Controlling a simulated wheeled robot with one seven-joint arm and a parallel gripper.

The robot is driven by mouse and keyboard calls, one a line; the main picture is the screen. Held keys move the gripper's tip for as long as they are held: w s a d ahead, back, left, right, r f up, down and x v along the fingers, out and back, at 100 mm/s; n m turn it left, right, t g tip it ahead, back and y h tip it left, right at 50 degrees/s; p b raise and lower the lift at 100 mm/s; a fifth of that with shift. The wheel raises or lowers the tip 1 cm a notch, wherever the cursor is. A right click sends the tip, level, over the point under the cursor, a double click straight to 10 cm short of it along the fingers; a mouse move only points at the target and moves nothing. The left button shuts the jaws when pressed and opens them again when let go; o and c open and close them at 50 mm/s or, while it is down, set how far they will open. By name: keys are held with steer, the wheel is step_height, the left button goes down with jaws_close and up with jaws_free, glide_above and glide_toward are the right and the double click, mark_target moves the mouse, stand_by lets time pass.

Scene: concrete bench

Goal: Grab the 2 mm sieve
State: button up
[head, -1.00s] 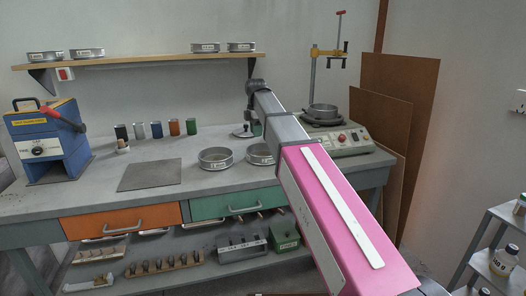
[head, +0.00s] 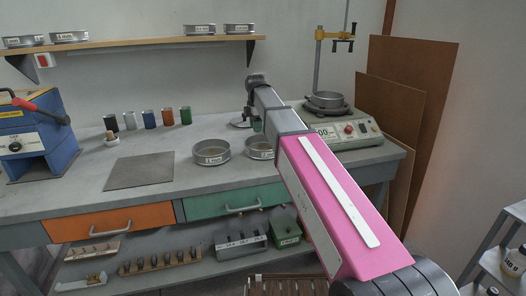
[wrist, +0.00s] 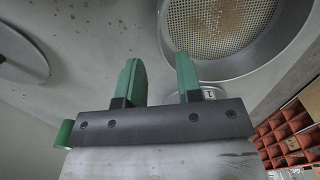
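Two round metal sieves stand on the bench in the head view: a left one (head: 211,151) and a right one (head: 260,147) partly hidden by my arm. More sieves sit on the wall shelf, a left pair (head: 69,37) and a right pair (head: 239,29). The labels are too small to read surely, so I cannot tell which is the 2 mm sieve. In the wrist view, my gripper (wrist: 157,65) has two green fingers apart with nothing between them. A mesh sieve (wrist: 222,28) lies beyond and right of the fingers, its label partly hidden.
A flat grey plate (head: 139,171) lies left of the bench sieves, with several small coloured cups (head: 150,120) behind. A blue machine (head: 35,135) stands at the left, a scale with a pan (head: 327,101) at the right. A metal disc (wrist: 18,55) shows at left in the wrist view.

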mark_target(258, 136)
steer(key=f, duration=0.4)
steer(key=shift+s+d, duration=0.2)
steer(key=shift+d, duration=0.15)
steer(key=shift+f, duration=0.55)
jaws_close()
